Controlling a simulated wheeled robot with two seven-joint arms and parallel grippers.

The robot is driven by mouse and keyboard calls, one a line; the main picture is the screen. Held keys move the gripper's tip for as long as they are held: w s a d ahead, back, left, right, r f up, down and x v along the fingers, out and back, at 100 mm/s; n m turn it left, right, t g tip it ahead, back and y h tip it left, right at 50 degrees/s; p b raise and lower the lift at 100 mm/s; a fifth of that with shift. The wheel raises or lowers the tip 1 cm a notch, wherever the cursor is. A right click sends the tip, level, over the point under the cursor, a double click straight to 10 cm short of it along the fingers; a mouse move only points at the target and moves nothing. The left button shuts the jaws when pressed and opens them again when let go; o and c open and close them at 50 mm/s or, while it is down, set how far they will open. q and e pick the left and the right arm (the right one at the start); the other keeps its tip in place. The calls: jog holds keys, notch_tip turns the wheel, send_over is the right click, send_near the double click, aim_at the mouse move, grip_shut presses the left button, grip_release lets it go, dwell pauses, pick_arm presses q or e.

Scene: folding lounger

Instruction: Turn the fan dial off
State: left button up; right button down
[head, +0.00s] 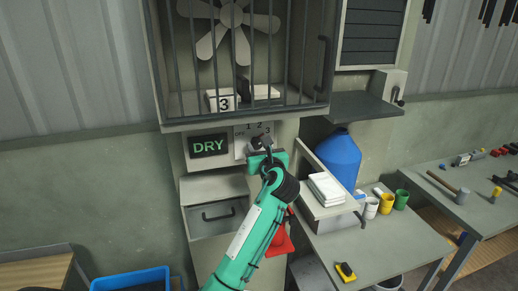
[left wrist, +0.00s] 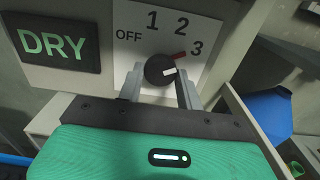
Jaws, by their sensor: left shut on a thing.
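The fan dial (left wrist: 158,70) is a dark round knob on a white plate (left wrist: 150,28) marked OFF, 1, 2 and 3. A red mark (left wrist: 178,56) at the knob's upper right points toward the 3. My left gripper (left wrist: 161,82) has one finger on each side of the knob and is shut on it. In the head view my left gripper (head: 262,144) is at the plate and hides part of the dial. The fan (head: 229,18) sits behind bars above, with a card reading 3 below it. My right gripper is in neither view.
A green-lit DRY sign (head: 209,145) is left of the dial plate. A drawer (head: 216,217) is below. To the right are a blue jug (head: 338,160), a white stack (head: 326,188) and cups on a table (head: 405,245).

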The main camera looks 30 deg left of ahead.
pick_arm(q)
jog(key=n, duration=0.3)
jog(key=n+b, duration=0.1)
jog(key=n, duration=0.1)
jog(key=shift+n, duration=0.4)
jog(key=n+b, duration=0.1)
jog(key=n, duration=0.1)
jog(key=shift+f+n, duration=0.1)
jog(key=shift+n, duration=0.3)
jog(key=n+b, duration=0.1)
jog(key=n, duration=0.2)
jog(key=shift+d+n+b, duration=0.1)
jog(key=shift+n+b, duration=0.2)
jog(key=shift+b, duration=0.05)
jog(key=n+b, duration=0.3)
jog(key=n, duration=0.2)
jog(key=shift+w, duration=0.1)
jog(key=n+b, duration=0.3)
jog(key=n, duration=0.1)
jog(key=shift+n, duration=0.3)
jog(key=shift+n+b, duration=0.75)
jog(key=shift+n, duration=0.25)
jog(key=shift+r, duration=0.2)
